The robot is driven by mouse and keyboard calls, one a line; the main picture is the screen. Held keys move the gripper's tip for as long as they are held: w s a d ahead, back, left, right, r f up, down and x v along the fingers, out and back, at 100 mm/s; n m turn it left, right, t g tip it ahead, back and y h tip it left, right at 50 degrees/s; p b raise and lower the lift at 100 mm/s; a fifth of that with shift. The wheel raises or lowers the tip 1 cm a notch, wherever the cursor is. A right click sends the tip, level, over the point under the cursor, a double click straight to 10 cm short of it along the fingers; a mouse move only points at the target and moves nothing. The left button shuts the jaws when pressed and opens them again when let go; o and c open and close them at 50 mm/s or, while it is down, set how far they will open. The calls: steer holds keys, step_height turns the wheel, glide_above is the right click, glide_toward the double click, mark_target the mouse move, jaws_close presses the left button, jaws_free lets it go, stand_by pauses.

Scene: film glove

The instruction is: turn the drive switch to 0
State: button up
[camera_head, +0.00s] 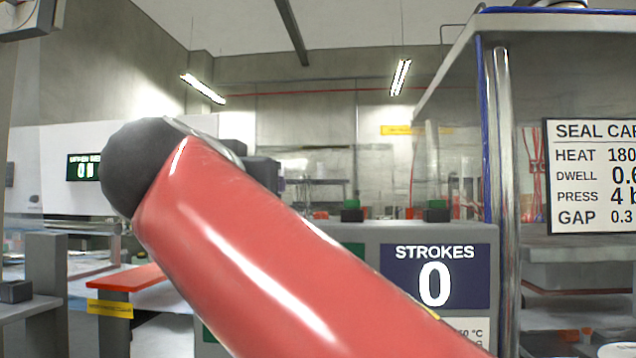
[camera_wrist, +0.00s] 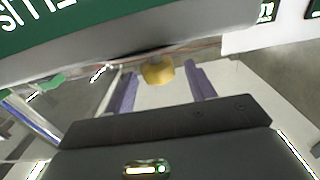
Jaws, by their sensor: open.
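My gripper (camera_wrist: 160,72) shows in the wrist view as two purple fingers, spread apart and empty. A small rounded yellow knob-like part (camera_wrist: 158,71) shows between the fingertips, just under the edge of a grey and green panel (camera_wrist: 120,45). I cannot tell whether it lies between the fingers or beyond them, or whether it is the drive switch. No switch marked as the drive shows clearly in either view. In the head view my red arm covers the middle, and the gripper is out of sight.
A seal card (camera_head: 592,176) hangs at right beside a metal post (camera_head: 502,180). A red-topped bench (camera_head: 128,276) is at left.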

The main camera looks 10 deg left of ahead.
steer(key=shift+w+a, duration=0.1)
steer(key=shift+w, duration=0.65)
steer(key=c, duration=1)
steer(key=shift+o, duration=0.2)
